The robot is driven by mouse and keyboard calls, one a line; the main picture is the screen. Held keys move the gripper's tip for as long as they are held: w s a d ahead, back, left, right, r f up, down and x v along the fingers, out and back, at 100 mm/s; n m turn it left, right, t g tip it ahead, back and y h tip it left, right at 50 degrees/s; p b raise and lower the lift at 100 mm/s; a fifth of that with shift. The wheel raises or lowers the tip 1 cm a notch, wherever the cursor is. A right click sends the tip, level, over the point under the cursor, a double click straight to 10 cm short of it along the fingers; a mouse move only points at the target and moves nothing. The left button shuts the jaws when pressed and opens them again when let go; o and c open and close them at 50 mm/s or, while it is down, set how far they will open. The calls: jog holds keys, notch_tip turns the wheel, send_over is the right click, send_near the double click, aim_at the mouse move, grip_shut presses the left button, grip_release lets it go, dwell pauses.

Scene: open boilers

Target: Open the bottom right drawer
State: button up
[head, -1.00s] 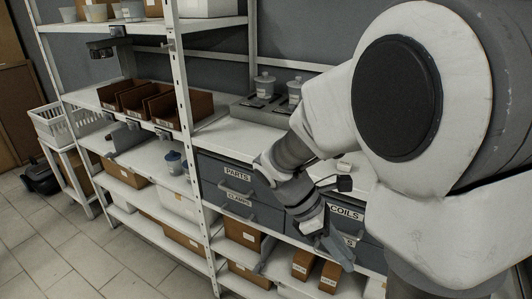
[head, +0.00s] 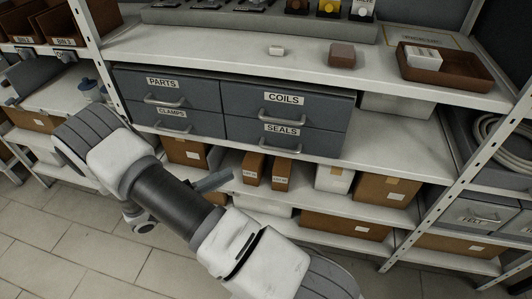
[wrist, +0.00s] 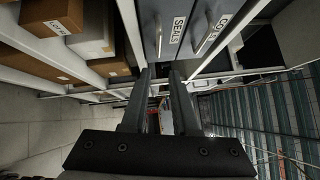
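The bottom right drawer (head: 283,139) of the grey drawer unit is labelled SEALS, has a bar handle and is shut. In the wrist view the SEALS drawer (wrist: 164,10) is ahead at the top, with its handle (wrist: 157,32) just beyond the fingertips. My gripper (wrist: 160,72) is open, with two dark parallel fingers apart and nothing between them. In the head view only a grey finger-like part of it (head: 214,181) shows behind my arm, below and left of the SEALS drawer. The exact gap between fingers and handle is hard to tell.
The COILS drawer (head: 286,104) is directly above, PARTS (head: 166,90) and CLAMPS (head: 176,119) to the left, all shut. Boxes (head: 254,167) stand on the shelf below. A shelf upright (head: 447,190) stands to the right. The floor in front is open.

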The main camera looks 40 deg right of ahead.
jog(key=b, duration=0.3)
send_near(277, 148)
jog(key=shift+n, duration=0.3)
jog(key=d, duration=0.6)
jog(key=s+d, duration=0.1)
jog(key=d, duration=0.3)
jog(key=shift+r, duration=0.2)
grip_shut()
dwell(0.6)
